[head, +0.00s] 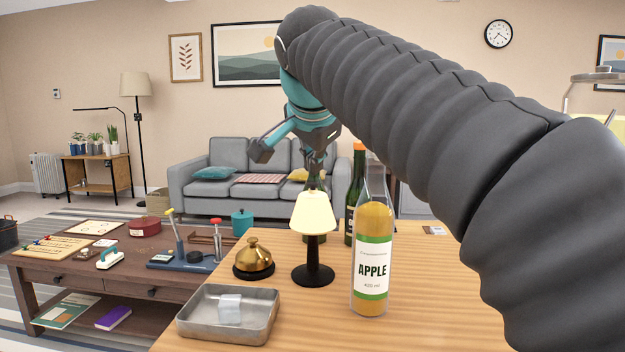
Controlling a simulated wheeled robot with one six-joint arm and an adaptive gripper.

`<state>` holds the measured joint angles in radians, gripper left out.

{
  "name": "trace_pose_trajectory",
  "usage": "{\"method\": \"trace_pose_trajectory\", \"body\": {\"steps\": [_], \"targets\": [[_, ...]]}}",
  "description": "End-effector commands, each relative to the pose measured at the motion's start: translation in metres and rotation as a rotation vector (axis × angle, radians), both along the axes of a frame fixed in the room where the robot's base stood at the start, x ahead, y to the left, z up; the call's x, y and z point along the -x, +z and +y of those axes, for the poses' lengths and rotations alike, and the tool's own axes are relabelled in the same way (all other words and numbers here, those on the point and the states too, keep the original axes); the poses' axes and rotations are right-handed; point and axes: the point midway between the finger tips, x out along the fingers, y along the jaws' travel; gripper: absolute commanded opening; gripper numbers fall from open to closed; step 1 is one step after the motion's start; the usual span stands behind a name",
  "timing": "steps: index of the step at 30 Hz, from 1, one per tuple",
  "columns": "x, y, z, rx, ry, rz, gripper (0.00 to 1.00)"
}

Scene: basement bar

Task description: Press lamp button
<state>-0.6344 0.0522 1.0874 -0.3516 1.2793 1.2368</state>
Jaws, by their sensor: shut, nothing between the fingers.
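The small table lamp (313,214) stands upright on the wooden counter, with a glowing cream shade and a dark stem and round base. I cannot make out its button in this view. My gripper (316,178) hangs fingers-down above and apparently behind the lamp, in line with the top of the shade. It is shut and empty. Its fingertips are partly hidden near the shade and a dark bottle, so I cannot tell whether they touch anything.
An apple juice bottle (373,245) stands right of the lamp, with a green bottle (354,190) behind it. A brass bell (254,257) and a metal tray (195,328) are to the left. The counter (430,325) is bare at front right. A low table (30,262) stands beyond.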

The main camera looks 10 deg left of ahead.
Motion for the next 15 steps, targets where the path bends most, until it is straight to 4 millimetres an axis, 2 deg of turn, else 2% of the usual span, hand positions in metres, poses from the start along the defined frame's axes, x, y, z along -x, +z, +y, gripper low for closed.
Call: {"method": "trace_pose_trajectory", "body": {"steps": [4,15], "targets": [[0.0,0.004,0.0,0.0,0.0,0.0,0.0],[0.0,0.036,0.0,0.0,0.0,0.0,0.0]]}}
